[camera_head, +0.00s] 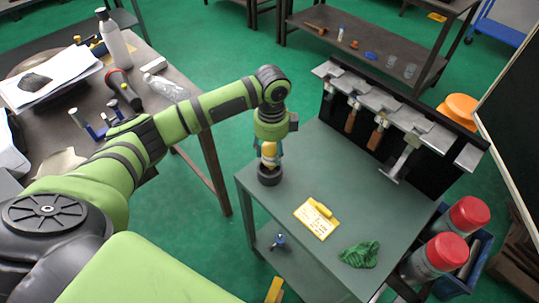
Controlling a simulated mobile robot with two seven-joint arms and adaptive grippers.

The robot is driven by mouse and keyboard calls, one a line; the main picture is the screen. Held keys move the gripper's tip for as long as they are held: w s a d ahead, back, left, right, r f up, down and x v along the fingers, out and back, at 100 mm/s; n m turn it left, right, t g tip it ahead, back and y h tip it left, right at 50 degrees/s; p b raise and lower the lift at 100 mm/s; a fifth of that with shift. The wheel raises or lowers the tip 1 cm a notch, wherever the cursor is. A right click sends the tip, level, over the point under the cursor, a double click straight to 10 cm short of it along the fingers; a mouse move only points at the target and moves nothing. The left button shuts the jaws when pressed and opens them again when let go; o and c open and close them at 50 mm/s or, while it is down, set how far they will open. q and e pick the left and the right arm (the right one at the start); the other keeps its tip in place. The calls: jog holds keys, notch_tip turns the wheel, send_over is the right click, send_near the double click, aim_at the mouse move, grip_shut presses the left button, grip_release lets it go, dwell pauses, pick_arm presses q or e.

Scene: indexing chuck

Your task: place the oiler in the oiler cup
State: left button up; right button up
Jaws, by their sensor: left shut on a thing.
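Directly below stands the oiler cup (269,176), a short dark round cup on the table top. The oiler's lower end meets the cup's rim in the picture; I cannot tell whether it is inside or just above. My right gripper is not in view.
The green table (330,180) also bears a yellow clipboard-like tag (317,217) and a crumpled green cloth (360,254). A rack (395,107) with hanging tools lines its back right edge. Red-capped canisters (446,250) stand at the right. A cluttered bench (165,125) is at left.

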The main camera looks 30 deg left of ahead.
aim_at(270, 159)
pick_arm(q)
jog(key=shift+w+a+f, duration=0.1)
jog(key=shift+a+f, duration=0.05)
jog(key=shift+a, duration=0.1)
notch_tip(270, 159, down, 3)
jog(key=shift+f+p, duration=0.1)
jog(key=shift+p, duration=0.5)
jog(key=shift+f, duration=0.4)
jog(key=shift+f, duration=0.1)
jog(key=o, duration=1.3)
jog(key=shift+f, duration=0.1)
notch_tip(270, 159, up, 12)
jog(key=shift+r+b, duration=0.2)
jog(key=shift+b, duration=0.7)
